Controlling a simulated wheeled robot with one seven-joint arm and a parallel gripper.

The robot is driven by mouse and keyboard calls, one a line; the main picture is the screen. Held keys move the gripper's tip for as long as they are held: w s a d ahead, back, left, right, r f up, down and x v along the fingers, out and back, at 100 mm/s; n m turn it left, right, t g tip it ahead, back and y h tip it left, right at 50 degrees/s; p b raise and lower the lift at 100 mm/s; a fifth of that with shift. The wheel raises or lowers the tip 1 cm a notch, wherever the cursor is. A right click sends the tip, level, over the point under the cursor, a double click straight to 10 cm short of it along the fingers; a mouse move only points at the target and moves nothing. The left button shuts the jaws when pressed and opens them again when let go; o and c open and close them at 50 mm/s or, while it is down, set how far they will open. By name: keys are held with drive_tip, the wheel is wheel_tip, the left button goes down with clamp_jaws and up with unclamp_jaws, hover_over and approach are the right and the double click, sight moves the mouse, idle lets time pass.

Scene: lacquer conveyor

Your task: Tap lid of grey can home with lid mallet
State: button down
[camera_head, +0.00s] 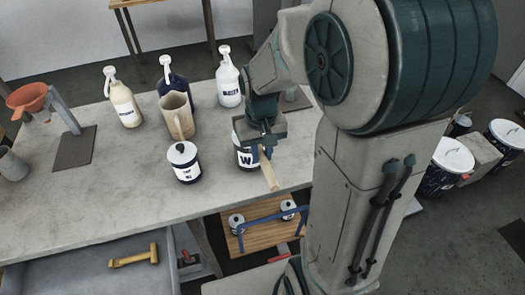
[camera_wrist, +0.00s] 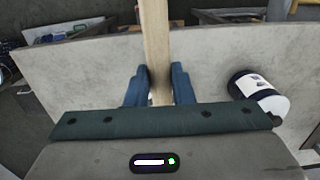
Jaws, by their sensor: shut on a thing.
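My gripper (camera_head: 262,140) is shut on a pale wooden bar (camera_head: 269,174), which also runs up between the fingers in the wrist view (camera_wrist: 156,45). No mallet head shows on the bar. A white-and-dark can with a pale lid (camera_head: 184,162) stands upright on the bench, left of my gripper. A second can marked W (camera_head: 245,158) stands just behind my gripper and is partly hidden by it. One white-and-dark can (camera_wrist: 260,94) shows right of my gripper in the wrist view. I cannot tell which can is the grey one. A yellow mallet-like tool (camera_head: 134,256) lies in the grey tray below.
On the bench (camera_head: 70,210) stand a beige jug (camera_head: 177,116), a cream bottle (camera_head: 123,105), a dark bottle (camera_head: 172,80) and a white bottle (camera_head: 229,82). An orange funnel (camera_head: 27,97) is on a stand at left. The bench's front left is clear.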

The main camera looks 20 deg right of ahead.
drive_tip(key=shift+r, duration=0.15)
drive_tip(key=shift+r+p, duration=3.15)
drive_tip(key=shift+r, duration=0.75)
